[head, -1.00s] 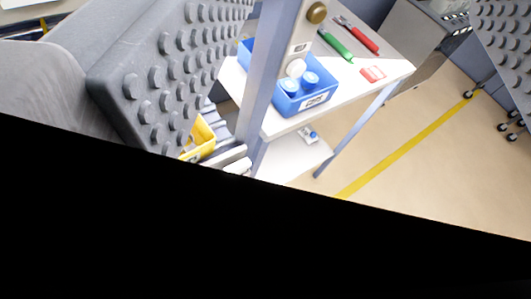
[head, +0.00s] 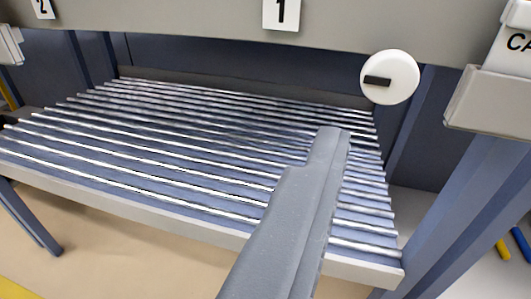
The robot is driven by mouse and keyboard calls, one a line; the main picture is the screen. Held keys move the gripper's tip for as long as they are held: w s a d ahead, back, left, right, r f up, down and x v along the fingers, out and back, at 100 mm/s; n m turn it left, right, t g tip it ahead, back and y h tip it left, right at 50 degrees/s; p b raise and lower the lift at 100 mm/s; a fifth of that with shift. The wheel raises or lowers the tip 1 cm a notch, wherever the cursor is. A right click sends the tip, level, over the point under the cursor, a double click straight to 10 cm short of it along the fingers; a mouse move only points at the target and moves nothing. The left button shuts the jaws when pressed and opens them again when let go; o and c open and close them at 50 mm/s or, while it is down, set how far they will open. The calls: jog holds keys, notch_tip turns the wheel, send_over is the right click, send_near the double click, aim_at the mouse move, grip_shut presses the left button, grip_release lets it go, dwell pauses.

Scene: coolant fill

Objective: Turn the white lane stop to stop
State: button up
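The white lane stop (head: 390,77) is a round white knob with a short black bar on its face. The bar lies nearly level, left of the knob's middle. The knob sits on the grey front beam, right of the sign marked 1. My gripper (head: 333,140) reaches up from the bottom as a grey stepped shape, seen over the rollers. Its tip is below and left of the knob, apart from it in the picture. I cannot make out two separate fingers, and nothing shows held at the tip.
A lane of metal rollers (head: 160,135) slopes under the beam and looks empty. A grey holder (head: 490,98) and blue post (head: 470,215) stand at right.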

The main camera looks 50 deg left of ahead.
aim_at(394, 76)
jog(key=shift+y, duration=0.3)
jog(key=b+x, duration=0.1)
jog(key=x, duration=0.3)
jog(key=b+x, duration=0.1)
jog(key=x, duration=0.3)
jog(key=f+b+x, duration=0.1)
jog(key=x, duration=0.4)
jog(key=shift+s+a+f, duration=0.1)
jog(key=shift+s+a, duration=0.15)
jog(key=shift+a, duration=0.1)
grip_shut()
